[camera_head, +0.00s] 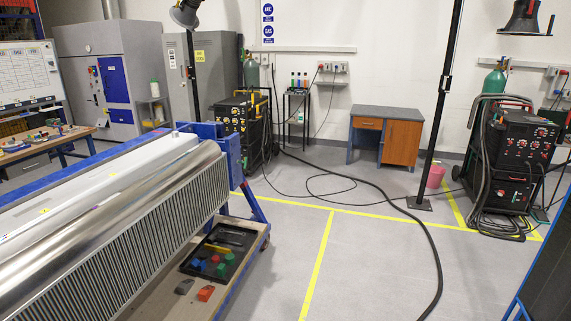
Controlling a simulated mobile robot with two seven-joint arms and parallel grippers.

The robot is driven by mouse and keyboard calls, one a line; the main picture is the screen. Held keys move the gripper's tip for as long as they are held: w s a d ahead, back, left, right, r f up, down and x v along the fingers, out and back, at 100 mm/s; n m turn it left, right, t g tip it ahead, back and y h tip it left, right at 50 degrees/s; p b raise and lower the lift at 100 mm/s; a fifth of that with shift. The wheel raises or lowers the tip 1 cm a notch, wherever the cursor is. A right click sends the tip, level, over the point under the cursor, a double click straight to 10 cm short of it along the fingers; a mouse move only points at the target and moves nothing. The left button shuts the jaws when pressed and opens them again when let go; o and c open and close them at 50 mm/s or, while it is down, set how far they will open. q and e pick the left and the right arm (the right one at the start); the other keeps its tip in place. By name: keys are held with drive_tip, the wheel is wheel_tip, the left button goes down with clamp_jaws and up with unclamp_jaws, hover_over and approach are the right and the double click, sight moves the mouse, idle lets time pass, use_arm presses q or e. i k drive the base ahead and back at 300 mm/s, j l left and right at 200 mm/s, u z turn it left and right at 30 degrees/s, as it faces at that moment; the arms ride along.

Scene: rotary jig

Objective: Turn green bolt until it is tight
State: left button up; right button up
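I cannot make out a green bolt in this view. A long silvery ribbed workpiece (150,215) lies across the left side, on a jig with a blue end post (229,150). Small green pieces (221,269) lie among red and blue ones in a black tray (196,252) on the shelf below, too small to identify. Neither of my grippers shows in the view.
Welding machines stand at the back (238,120) and right (512,150). A desk (386,133) and a black pole (439,110) stand between them. The middle floor (370,270) is mostly clear.

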sight(238, 162)
drive_tip(key=i+l+u, duration=0.1)
drive_tip(key=i+u, duration=0.15)
drive_tip(key=i, duration=0.25)
drive_tip(key=i+l+u, duration=0.3)
drive_tip(key=i, duration=0.15)
drive_tip(key=i+l+u, duration=0.1)
drive_tip(key=u, duration=0.35)
drive_tip(key=i+l+u, duration=0.2)
drive_tip(key=u, duration=0.25)
drive_tip(key=i+l+u, duration=0.1)
drive_tip(key=l, duration=0.25)
drive_tip(key=i+l+u, duration=0.25)
drive_tip(key=i+l, duration=0.2)
drive_tip(key=l, duration=0.25)
